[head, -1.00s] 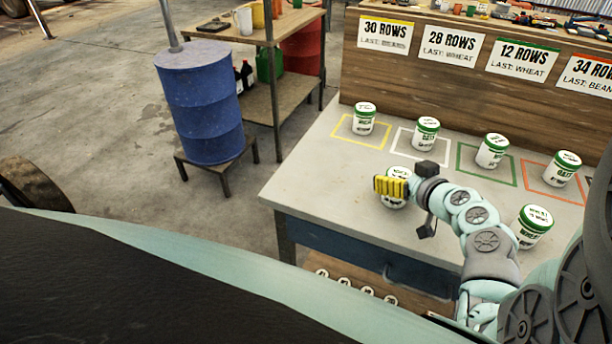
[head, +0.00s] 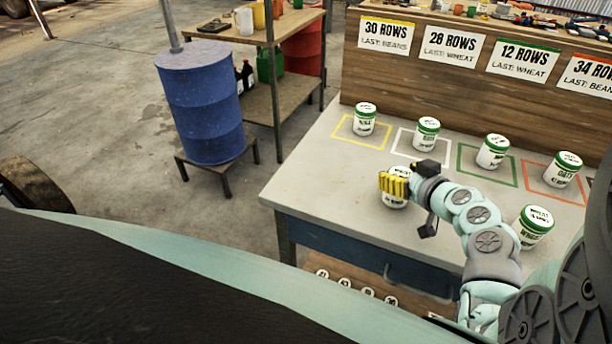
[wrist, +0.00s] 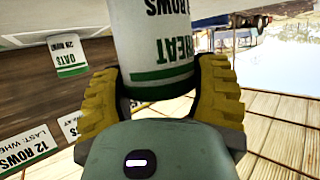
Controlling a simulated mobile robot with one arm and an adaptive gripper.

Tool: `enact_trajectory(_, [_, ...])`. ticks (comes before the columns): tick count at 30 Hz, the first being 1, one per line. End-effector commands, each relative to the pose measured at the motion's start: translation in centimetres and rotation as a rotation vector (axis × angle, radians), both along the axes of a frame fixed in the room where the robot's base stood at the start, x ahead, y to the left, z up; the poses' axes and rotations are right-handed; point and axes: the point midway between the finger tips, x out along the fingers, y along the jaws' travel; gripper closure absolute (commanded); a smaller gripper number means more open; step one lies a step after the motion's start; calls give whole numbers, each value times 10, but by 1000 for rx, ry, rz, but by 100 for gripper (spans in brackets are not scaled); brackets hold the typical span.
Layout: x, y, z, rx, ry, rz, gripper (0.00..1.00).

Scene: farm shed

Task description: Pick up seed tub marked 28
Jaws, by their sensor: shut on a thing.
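My gripper (head: 394,184), with yellow fingers, is shut on a white tub with a green band (wrist: 155,45) near the front of the grey table. The wrist view shows its label upside down, with "WHEAT" partly hidden and "ROWS"; I cannot read its number for sure. In the head view this tub (head: 396,201) is partly covered by the fingers, and I cannot tell whether it touches the table. An oats tub (head: 427,133) stands at the white outline, below the sign "28 ROWS, LAST: WHEAT" (head: 453,46).
Other green-lidded tubs stand at the yellow outline (head: 364,119), green outline (head: 492,151) and orange outline (head: 563,168). A wheat tub (head: 532,227) is at the front right. A wooden board (head: 400,90) closes the table's back. The table (head: 315,180) is clear at left.

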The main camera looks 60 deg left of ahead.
Motion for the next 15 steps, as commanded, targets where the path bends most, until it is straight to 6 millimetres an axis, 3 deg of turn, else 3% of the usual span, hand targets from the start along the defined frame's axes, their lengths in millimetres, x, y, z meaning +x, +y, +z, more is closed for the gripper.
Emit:
enact_trajectory(8, [2,-1,33,4,-8,-5,78])
enact_trajectory(15, [-29,-38,31,-1,2,-7,78])
